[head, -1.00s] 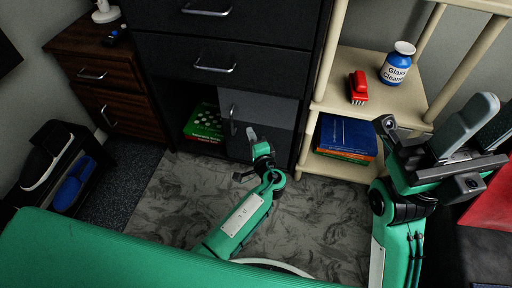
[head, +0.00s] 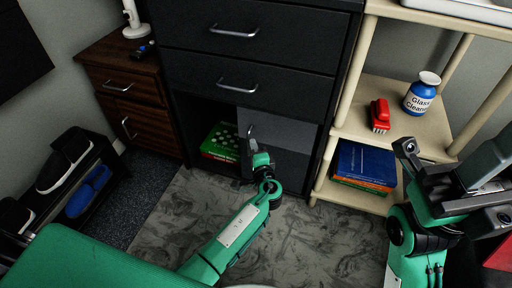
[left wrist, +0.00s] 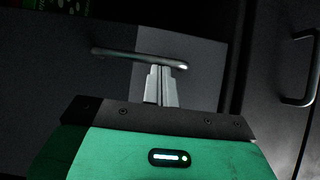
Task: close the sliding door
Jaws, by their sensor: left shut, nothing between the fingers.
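The sliding door (head: 290,133) is a grey panel in the lower bay of the black cabinet. It covers the right part of the bay; the left part is open and shows a green box (head: 222,138). A metal handle (head: 250,131) is on the door's left side. My left gripper (head: 259,157) is shut and empty in front of the door, just below the handle. In the left wrist view its closed fingertips (left wrist: 162,72) overlap the handle bar (left wrist: 140,57); I cannot tell whether they touch. My right gripper (head: 489,165) is raised at the right, its fingers apart.
Two drawers with handles (head: 238,85) are above the door. A cream shelf (head: 360,121) at the right holds a red brush (head: 380,115), a cleaner bottle (head: 421,95) and books (head: 363,165). A shoe rack (head: 45,205) stands at the left. Grey carpet (head: 310,240) is clear in front.

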